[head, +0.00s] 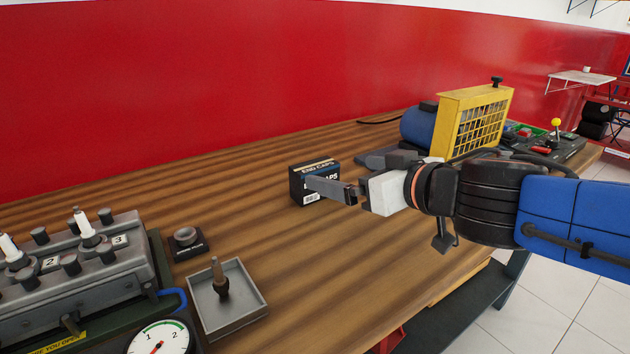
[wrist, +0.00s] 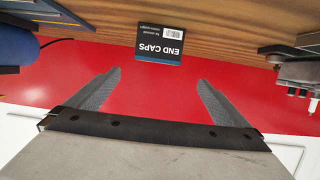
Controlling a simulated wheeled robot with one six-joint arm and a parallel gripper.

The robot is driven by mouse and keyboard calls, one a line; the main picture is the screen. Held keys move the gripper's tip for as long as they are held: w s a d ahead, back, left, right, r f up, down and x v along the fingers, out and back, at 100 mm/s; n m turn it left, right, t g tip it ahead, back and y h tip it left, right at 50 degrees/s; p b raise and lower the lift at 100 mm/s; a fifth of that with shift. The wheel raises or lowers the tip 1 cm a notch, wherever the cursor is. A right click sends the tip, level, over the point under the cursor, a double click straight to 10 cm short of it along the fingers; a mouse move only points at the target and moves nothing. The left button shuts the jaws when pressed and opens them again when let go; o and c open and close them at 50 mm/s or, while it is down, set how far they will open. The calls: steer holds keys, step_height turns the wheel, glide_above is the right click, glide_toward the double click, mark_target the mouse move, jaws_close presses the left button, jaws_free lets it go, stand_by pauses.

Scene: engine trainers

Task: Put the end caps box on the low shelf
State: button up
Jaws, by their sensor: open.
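The end caps box (head: 299,188) is a small dark box with white lettering, standing on the wooden workbench in the head view. In the wrist view the box (wrist: 160,44) appears upside down at the top centre, lined up between the fingers and beyond their tips. My gripper (wrist: 160,77) is open and empty. In the head view my gripper (head: 332,187) reaches in from the right, and one finger overlaps the box's front. I cannot tell whether it touches. A dark low shelf (head: 462,318) shows partly beneath the bench's front edge.
A grey tray (head: 256,309) holding a pointed part, a gauge (head: 160,339) and an engine head (head: 85,270) are at the left. A yellow guard (head: 474,121) and blue motor stand behind my arm. The bench (head: 230,215) around the box is mostly clear. A red wall runs behind.

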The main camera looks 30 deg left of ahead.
mark_target(314, 166)
steer(key=x, duration=1.1)
steer(key=shift+w+a+f, duration=0.15)
steer(key=shift+w+a, duration=0.1)
steer(key=shift+w+x, duration=0.2)
steer(key=shift+x, duration=2.45)
steer(key=shift+d+f, duration=0.1)
steer(key=shift+d, duration=0.05)
steer(key=c, duration=1.3)
steer(key=shift+c, duration=0.3)
